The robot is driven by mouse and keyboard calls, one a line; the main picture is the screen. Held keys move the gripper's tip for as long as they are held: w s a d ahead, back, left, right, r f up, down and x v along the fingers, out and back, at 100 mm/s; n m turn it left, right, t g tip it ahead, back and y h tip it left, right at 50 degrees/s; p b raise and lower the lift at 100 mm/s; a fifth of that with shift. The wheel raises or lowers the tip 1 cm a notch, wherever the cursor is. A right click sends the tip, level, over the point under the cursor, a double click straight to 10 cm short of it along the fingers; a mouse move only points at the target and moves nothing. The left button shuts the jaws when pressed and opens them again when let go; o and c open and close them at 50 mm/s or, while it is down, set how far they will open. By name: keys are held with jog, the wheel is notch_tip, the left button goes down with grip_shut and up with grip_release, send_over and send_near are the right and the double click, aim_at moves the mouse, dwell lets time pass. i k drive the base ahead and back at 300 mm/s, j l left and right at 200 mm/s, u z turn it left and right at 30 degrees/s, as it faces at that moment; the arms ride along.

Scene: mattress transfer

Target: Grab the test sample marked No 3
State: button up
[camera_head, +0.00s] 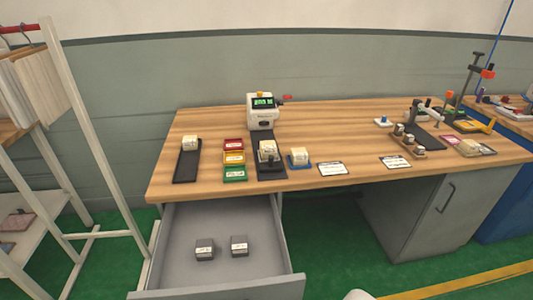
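Several small sample-like blocks are in view, but their markings are too small to read, so I cannot tell which is No 3. A pale block (190,142) sits on a black strip (187,168) at the left of the desk. Another pale block (268,151) sits on the black base of a white device. A third pale block (299,154) is on a small blue tray (300,165). Two dark grey blocks with white labels, a left one (204,249) and a right one (239,246), lie in the open drawer. My gripper is not in view.
The wooden desk (350,130) has red, yellow and green labelled trays (234,158) and the white device (261,111) with a green display. The open drawer (215,290) juts out in front. A white rack (90,120) stands left. Clamps and small tools crowd the right.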

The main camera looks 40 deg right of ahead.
aim_at(268, 148)
jog(key=i+l+z, duration=0.15)
jog(key=z, duration=0.35)
jog(key=i+l+z, duration=0.1)
jog(key=z, duration=0.35)
jog(key=i, duration=0.3)
jog(key=i+u, duration=0.3)
jog(key=i+l+u, duration=0.1)
jog(key=i+u, duration=0.2)
